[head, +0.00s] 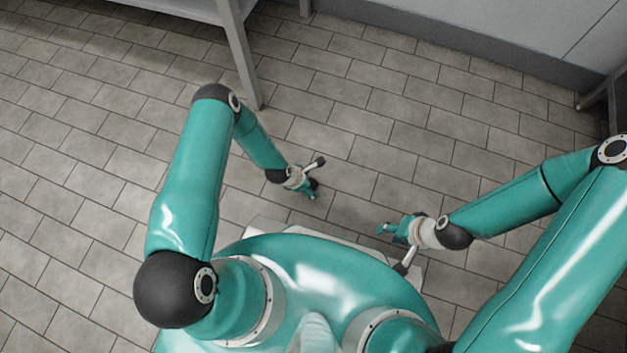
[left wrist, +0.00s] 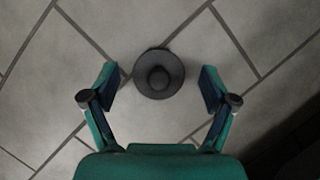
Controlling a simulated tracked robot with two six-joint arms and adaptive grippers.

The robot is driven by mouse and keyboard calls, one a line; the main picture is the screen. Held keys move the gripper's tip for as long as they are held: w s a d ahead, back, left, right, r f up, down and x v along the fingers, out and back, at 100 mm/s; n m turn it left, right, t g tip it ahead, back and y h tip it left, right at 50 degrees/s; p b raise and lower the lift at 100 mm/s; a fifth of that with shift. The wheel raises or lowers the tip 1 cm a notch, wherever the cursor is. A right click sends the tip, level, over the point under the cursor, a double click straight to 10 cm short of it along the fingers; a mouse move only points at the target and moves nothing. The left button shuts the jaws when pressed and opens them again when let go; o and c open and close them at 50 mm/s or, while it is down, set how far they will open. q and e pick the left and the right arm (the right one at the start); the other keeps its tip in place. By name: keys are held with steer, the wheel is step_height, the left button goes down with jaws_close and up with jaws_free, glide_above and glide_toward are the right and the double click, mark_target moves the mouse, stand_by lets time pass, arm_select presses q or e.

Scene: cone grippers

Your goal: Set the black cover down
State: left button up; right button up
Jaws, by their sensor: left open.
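The black cover (left wrist: 159,73) is a round dark disc with a raised knob in its middle. In the left wrist view it lies flat over the grey floor tiles, knob toward the camera. My left gripper (left wrist: 159,88) is open, with one finger on each side of the cover and a clear gap to both. How far the cover is below the fingertips I cannot tell. In the head view my left gripper (head: 312,188) points down in front of my body; I cannot make out the cover there. My right gripper (head: 388,230) is to its right, its jaw opening unclear.
The tiled floor (head: 365,185) around both grippers is mostly bare. A grey table leg (head: 241,55) stands at the upper left under a table edge. A wall (head: 520,35) runs along the upper right, with another metal leg (head: 597,97) at the right edge.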

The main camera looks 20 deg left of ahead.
arm_select(q)
steer(key=shift+w+f, duration=0.1)
steer(key=shift+f, duration=0.05)
steer(key=c, duration=1)
steer(key=shift+c, duration=0.2)
